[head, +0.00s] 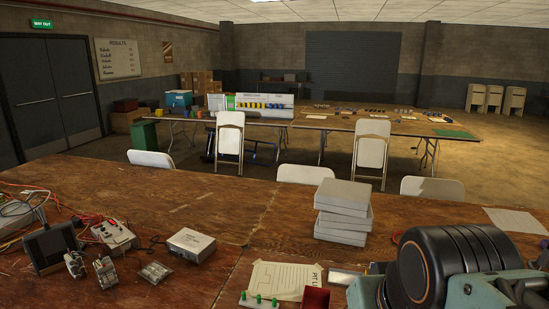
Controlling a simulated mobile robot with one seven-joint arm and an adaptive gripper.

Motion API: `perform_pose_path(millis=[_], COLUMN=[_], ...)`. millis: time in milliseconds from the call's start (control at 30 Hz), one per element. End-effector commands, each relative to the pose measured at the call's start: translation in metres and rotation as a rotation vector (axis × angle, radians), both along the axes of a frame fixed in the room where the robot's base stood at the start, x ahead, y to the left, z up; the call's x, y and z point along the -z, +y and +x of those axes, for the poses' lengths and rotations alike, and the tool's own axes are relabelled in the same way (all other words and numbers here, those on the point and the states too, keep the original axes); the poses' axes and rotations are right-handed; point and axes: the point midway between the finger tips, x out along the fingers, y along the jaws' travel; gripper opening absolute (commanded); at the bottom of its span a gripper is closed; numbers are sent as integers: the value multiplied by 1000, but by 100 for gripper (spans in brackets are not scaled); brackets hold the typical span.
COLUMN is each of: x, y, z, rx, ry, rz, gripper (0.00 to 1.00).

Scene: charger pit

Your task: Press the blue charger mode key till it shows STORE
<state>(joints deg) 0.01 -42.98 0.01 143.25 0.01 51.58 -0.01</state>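In the head view, a pale box with switches and red leads (114,236) sits on the left of the near wooden table. It may be a charger, but I cannot tell. A dark screen-like unit (50,246) stands to its left, with tangled wires behind. No blue mode key and no STORE reading can be made out. My arm fills the lower right corner, far across the table from these devices. I cannot make out my gripper's fingers.
A pale lidded box (191,244) and small metal-and-clear parts (155,272) lie near the devices. A stack of grey cases (343,212) stands mid-table. A paper sheet (283,280), green pegs (259,300) and a red box (316,298) lie in front. Bare wood lies between.

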Motion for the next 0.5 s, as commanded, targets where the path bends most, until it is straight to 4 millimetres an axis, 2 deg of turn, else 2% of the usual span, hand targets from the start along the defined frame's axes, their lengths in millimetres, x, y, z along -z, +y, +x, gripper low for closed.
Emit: perform_pose_path(millis=[33,300,500], x=[0,0,0], y=[0,0,0], z=[0,0,0], rx=[0,0,0], ry=[0,0,0], rz=[0,0,0], gripper=[28,0,0])
